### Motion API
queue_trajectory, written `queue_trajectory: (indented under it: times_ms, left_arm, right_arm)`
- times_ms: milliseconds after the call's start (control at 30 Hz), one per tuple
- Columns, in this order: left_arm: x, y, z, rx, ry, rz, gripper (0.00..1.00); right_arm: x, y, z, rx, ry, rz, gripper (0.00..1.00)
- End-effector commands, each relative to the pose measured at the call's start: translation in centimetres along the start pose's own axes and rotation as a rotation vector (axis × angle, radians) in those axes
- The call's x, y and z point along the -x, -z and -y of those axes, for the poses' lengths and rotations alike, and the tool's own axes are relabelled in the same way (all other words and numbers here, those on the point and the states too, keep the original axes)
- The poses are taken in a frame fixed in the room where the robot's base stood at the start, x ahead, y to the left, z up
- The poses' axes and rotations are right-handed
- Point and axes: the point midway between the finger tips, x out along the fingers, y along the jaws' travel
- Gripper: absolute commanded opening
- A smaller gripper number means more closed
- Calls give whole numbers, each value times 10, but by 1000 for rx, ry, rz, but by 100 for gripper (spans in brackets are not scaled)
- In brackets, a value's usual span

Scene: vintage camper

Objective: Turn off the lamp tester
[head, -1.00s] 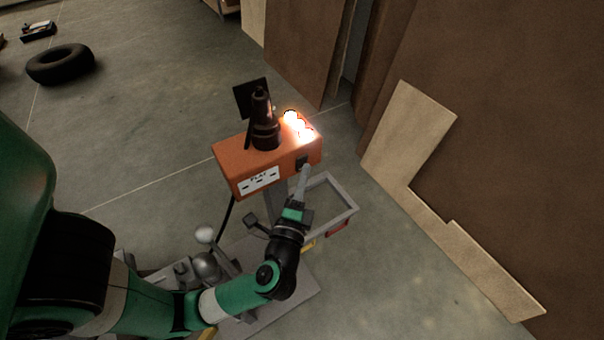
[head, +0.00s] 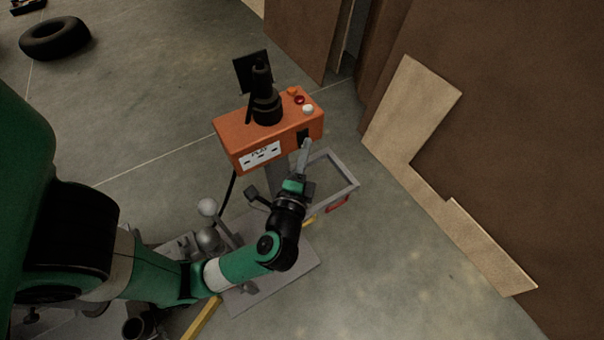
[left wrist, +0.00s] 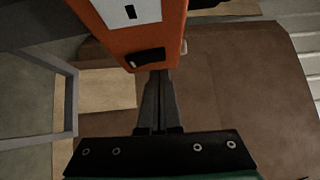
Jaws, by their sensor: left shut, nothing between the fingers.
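The lamp tester is an orange box (head: 284,126) on a stand in the head view, with small orange (head: 292,91), red (head: 299,99) and white (head: 308,110) lamps on top, none glowing. A black switch (head: 303,133) is on its right front. In the left wrist view the orange box (left wrist: 170,35) and the dark rocker switch (left wrist: 149,57) show at the top. My left gripper (head: 306,145) is shut and empty, its fingertips (left wrist: 156,75) right by the switch's lower edge; I cannot tell if they touch. My right gripper is not in view.
A grey metal frame (head: 350,186) sticks out right of the stand. A black lamp-like device (head: 263,100) stands on the box. Brown and tan panels (head: 411,100) lean at the right. A tyre (head: 55,38) lies far left. The floor between is clear.

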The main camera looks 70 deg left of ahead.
Motion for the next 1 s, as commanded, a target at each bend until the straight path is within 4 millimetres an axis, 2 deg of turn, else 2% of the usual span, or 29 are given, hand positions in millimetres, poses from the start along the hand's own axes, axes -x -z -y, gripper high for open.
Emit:
queue_trajectory:
  times_ms: [100, 300, 500, 700, 1000]
  left_arm:
    - [18, 17, 2, 7, 1, -3, 0]
    - [68, 16, 13, 0, 0, -5, 0]
    - [102, 15, 16, 2, 0, -1, 0]
    - [115, 14, 17, 2, 0, 5, 0]
    - [116, 13, 17, 2, 0, 6, 0]
  right_arm:
    - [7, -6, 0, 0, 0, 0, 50]
    - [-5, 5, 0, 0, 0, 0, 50]
    - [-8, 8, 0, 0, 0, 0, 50]
    - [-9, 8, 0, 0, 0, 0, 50]
    - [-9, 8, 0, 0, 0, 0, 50]
